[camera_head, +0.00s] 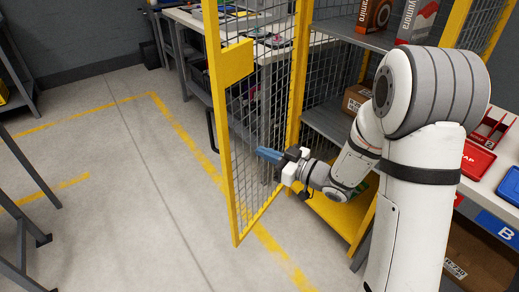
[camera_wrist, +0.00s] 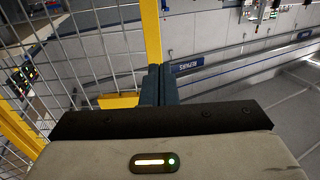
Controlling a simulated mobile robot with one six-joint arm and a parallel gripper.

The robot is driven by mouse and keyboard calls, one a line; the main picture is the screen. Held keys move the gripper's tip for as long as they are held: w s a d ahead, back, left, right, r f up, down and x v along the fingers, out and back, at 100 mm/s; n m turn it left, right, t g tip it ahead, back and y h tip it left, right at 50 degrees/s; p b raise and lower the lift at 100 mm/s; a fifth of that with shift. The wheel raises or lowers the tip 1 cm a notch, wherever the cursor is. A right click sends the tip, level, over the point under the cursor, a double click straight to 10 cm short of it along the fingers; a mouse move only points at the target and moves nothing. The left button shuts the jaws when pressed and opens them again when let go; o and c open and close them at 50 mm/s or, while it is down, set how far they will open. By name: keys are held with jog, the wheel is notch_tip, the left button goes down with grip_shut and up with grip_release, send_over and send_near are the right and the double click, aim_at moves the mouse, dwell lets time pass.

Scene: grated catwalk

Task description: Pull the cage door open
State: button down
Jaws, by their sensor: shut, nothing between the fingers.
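The cage door (camera_head: 232,190) has a yellow frame with wire mesh and stands swung out from the cage, open at an angle. A yellow plate (camera_head: 232,63) sits on its free-edge post, and a dark loop handle (camera_head: 211,130) shows beside that post. My gripper (camera_head: 262,153) is shut and empty, at the inner side of the mesh; I cannot tell whether it touches. In the wrist view the shut blue-grey fingers (camera_wrist: 158,84) point toward the yellow door post (camera_wrist: 151,35), with mesh to the left. The fingertips overlap the post's lower end in that view.
The cage (camera_head: 298,75) holds shelves with boxes, including a brown carton (camera_head: 355,98). A bench with red and blue bins (camera_head: 478,160) stands at right. A workbench (camera_head: 185,18) is behind the door. The floor (camera_head: 120,170) left of the door is clear.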

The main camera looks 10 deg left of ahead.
aim_at(223, 134)
jog(key=b+x, duration=0.1)
jog(key=x, duration=1.1)
jog(key=shift+w, duration=0.1)
